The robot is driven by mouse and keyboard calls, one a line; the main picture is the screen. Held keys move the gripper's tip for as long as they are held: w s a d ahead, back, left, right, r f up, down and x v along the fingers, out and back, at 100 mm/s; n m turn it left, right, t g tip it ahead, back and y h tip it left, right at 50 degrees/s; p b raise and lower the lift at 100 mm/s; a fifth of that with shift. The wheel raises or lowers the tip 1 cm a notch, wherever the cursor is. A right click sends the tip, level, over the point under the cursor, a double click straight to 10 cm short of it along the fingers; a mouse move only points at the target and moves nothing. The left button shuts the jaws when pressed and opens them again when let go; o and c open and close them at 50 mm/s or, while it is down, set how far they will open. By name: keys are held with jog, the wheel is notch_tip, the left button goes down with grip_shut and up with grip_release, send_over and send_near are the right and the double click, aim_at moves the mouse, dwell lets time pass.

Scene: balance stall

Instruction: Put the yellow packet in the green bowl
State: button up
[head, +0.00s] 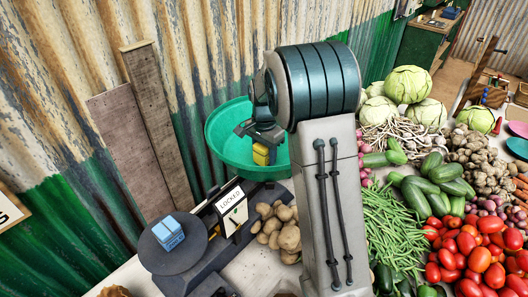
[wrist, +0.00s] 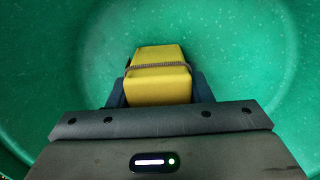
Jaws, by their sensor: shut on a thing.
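The yellow packet (head: 261,155) is held in my gripper (head: 262,143), above or inside the green bowl (head: 222,151). In the wrist view the yellow packet (wrist: 158,75) has a brown cord around it and sits between the dark fingers of my gripper (wrist: 160,92). The green bowl (wrist: 240,50) fills the background all round it there. I cannot tell whether the packet touches the bowl's floor. My arm hides the right part of the bowl in the head view.
A blue packet (head: 168,232) sits on the scale's round plate (head: 168,258). Potatoes (head: 279,231) lie beside it. Vegetables (head: 440,190) crowd the right. Grey planks (head: 130,150) lean on the corrugated wall.

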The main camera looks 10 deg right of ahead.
jog(key=shift+f, duration=0.15)
jog(key=o, duration=1.1)
